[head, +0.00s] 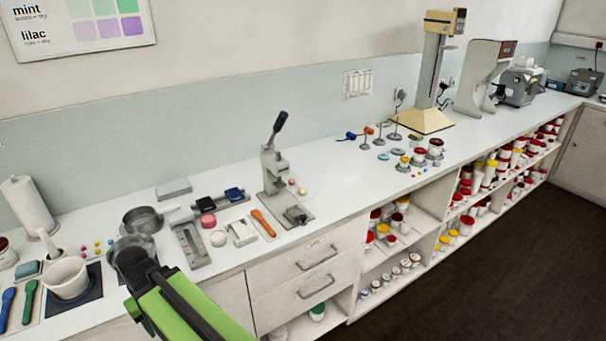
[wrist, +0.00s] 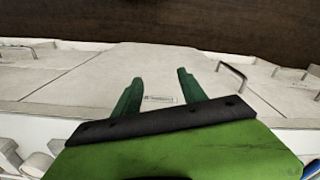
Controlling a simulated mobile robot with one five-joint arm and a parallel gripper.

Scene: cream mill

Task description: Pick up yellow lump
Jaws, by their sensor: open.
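Several small coloured lumps lie on the white counter at the left of the head view, between the white mortar and the grey pans. At least one yellow lump (head: 97,243) seems to be among them, close to pink and blue ones; they are too small to tell apart surely. My green arm shows at the bottom of the head view, over the counter's front edge, right of the lumps. In the wrist view my gripper (wrist: 160,88) has its two dark green fingers apart with nothing between them. They are over a pale cabinet front; no lump shows there.
A white mortar (head: 66,277) on a dark mat and a paper roll (head: 29,206) stand left of the lumps. Grey pans (head: 143,220) stand to the right, then a lever press (head: 273,175). Drawer handles (head: 317,287) jut from the cabinet front. Dark floor (head: 490,270) is clear.

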